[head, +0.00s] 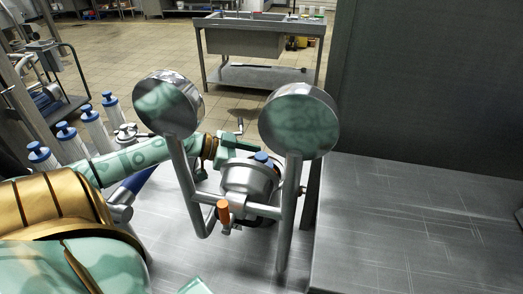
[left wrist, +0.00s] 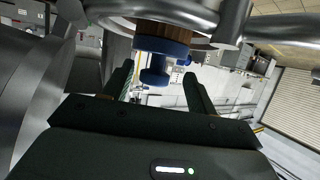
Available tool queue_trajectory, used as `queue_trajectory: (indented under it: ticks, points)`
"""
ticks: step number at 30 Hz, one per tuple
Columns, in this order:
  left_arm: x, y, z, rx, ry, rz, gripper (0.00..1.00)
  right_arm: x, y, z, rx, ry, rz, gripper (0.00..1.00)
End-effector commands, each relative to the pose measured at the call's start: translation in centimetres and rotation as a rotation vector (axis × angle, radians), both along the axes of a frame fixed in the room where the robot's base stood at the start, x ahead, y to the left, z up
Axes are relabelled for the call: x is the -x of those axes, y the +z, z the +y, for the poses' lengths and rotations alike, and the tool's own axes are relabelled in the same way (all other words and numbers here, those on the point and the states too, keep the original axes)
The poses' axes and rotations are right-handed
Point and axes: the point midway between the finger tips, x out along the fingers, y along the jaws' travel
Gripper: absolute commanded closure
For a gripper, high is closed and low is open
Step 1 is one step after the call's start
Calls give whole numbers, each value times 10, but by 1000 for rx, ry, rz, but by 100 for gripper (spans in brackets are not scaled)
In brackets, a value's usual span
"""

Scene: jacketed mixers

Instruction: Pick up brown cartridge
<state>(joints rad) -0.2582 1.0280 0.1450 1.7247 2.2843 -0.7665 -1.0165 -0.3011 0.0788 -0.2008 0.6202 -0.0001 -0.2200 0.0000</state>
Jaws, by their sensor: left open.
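The brown cartridge (left wrist: 162,32) shows in the left wrist view as a brown body with a blue collar and blue knob, beside a shiny metal vessel. My left gripper (head: 236,150) is open beside the bowl. In the left wrist view its two fingers (left wrist: 160,75) stand apart on either side of the blue knob, with no clear contact visible. My right gripper is not in view.
The mixer has two upright posts with round heads (head: 168,104) (head: 299,121) near the gripper, and an orange handle (head: 223,212). Several white cartridges with blue caps (head: 97,130) stand at left. The steel table (head: 420,220) at right is clear. A sink bench (head: 260,45) stands farther back.

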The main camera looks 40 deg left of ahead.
Motion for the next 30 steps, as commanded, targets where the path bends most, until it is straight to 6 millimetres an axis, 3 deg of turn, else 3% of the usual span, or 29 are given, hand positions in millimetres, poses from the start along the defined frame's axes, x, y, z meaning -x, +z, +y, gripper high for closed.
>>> queue_trajectory:
  ticks: [6,17,23,30]
  points:
    - [-21,-12,-23,0,-2,-2,42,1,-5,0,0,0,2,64]
    - [-28,-16,-29,-1,0,0,42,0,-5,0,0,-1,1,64]
    - [-28,-17,-29,-1,-1,0,98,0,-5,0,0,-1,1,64]
    - [-28,-16,-29,0,-1,0,100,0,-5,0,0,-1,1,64]
